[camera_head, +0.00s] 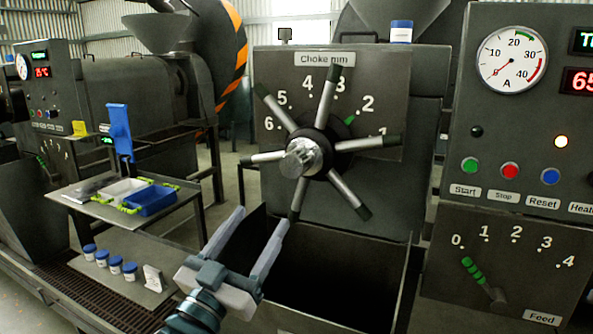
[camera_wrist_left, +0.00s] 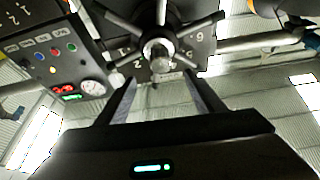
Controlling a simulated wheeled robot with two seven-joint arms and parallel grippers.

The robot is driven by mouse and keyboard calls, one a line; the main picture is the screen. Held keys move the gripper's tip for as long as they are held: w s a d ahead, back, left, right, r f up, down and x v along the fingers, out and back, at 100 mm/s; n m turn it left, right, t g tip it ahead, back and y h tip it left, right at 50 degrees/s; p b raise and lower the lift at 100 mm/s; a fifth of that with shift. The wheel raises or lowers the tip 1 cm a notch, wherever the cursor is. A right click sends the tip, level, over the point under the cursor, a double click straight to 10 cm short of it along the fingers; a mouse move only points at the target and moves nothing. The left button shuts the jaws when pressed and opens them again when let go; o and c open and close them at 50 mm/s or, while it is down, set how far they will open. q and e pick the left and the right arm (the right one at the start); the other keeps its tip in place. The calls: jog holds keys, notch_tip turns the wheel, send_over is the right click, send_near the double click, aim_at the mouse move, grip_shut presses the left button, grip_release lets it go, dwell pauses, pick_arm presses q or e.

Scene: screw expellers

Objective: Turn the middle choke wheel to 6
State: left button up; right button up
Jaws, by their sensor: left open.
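The middle choke wheel (camera_head: 303,158) has a silver hub and several spokes with dark tips, in front of a plate marked "Choke mm" with numbers 1 to 6. A small green mark (camera_head: 350,119) shows behind the hub, between 3 and 2 on the dial. My left gripper (camera_head: 262,216) is open and empty, below and left of the hub; its right fingertip appears close to the lower spoke's tip, and I cannot tell if they touch. In the left wrist view the wheel (camera_wrist_left: 158,50) appears upside down beyond the open fingers. My right gripper is not in view.
A control panel (camera_head: 520,120) with gauge, buttons and Feed lever (camera_head: 478,276) stands at right. An open dark bin (camera_head: 330,275) lies under the wheel. At left are a side table with a blue tray (camera_head: 151,199) and several blue-capped jars (camera_head: 115,264). Another machine stands behind.

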pick_arm(q)
jog(key=shift+w+d+r, duration=0.1)
jog(key=shift+r, duration=0.05)
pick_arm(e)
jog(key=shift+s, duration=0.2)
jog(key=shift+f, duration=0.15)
pick_arm(q)
jog(key=p, duration=0.1)
send_near(296, 163)
jog(key=w+f, duration=0.1)
jog(key=f, duration=0.1)
jog(key=p+x, duration=0.1)
jog(key=x, duration=0.3)
jog(key=p+x, duration=0.1)
jog(key=x, duration=0.3)
jog(key=p+x, duration=0.1)
jog(key=x, duration=0.3)
jog(key=shift+w+a, duration=0.25)
jog(key=shift+a, duration=0.1)
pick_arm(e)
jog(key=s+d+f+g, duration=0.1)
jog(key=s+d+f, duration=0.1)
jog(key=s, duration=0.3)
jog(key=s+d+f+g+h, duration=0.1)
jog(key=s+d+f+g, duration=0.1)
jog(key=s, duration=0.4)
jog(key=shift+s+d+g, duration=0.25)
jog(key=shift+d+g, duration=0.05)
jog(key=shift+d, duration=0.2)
